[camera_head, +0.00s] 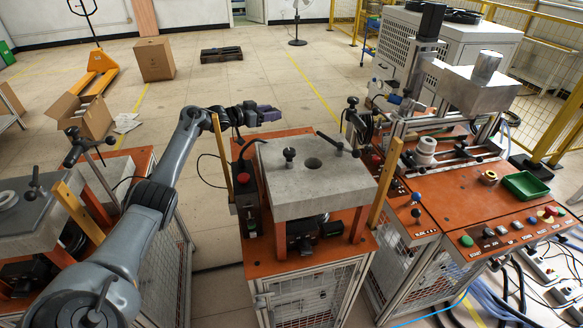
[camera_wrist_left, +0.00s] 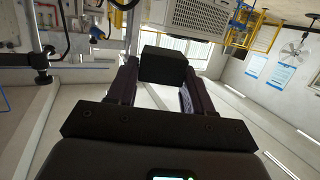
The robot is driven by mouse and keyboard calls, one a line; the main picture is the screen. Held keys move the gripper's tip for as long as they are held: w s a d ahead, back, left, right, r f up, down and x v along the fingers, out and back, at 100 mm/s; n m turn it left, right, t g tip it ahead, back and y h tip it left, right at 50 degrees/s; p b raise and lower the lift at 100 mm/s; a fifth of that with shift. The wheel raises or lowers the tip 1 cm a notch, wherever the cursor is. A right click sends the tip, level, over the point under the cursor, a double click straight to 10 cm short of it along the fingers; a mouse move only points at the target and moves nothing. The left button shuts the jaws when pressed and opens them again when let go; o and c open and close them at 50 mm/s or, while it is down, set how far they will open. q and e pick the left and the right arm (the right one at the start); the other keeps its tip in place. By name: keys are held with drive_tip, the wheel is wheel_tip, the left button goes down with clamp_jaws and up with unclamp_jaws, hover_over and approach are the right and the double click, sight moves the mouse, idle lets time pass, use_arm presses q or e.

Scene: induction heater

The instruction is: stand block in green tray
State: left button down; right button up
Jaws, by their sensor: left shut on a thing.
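The green tray (camera_head: 525,186) lies at the right side of the orange-topped machine table and looks empty. My left gripper (camera_head: 268,114) is in the air beyond the concrete-coloured slab, far to the left of the tray. In the left wrist view, its two fingers are shut on a dark block (camera_wrist_left: 163,64), which sits between the fingertips. In the head view the block is hard to tell apart from the dark fingers. My right gripper is not in view.
A grey slab (camera_head: 310,180) with a hole and a black knob stands on the middle orange bench. An upright metal press (camera_head: 415,75) rises between my left gripper and the tray.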

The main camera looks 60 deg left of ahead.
use_arm(q)
drive_tip(key=shift+f+b, duration=4.25)
drive_tip(key=shift+f, duration=3.4)
drive_tip(key=shift+f, duration=0.1)
drive_tip(key=shift+c, duration=2.3)
unclamp_jaws()
drive_tip(key=shift+f, duration=0.1)
drive_tip(key=shift+s+r+p, duration=0.2)
drive_tip(key=shift+s+p, duration=0.15)
drive_tip(key=shift+s, duration=0.15)
drive_tip(key=shift+s+r+p, duration=0.15)
drive_tip(key=shift+s+p, duration=0.15)
drive_tip(key=shift+s, duration=0.15)
drive_tip(key=shift+s+d+r+p, duration=0.15)
drive_tip(key=shift+s+p, duration=0.15)
drive_tip(key=shift+s, duration=0.5)
drive_tip(key=shift+s+a+r+p, duration=0.1)
drive_tip(key=shift+s+p, duration=0.2)
drive_tip(key=shift+s, duration=0.45)
drive_tip(key=shift+s+d+r+p, duration=0.15)
drive_tip(key=shift+s+p, duration=0.15)
drive_tip(key=shift+s, duration=0.5)
drive_tip(key=o, duration=0.4)
drive_tip(key=shift+s+a+r, duration=0.1)
drive_tip(key=shift+s, duration=0.3)
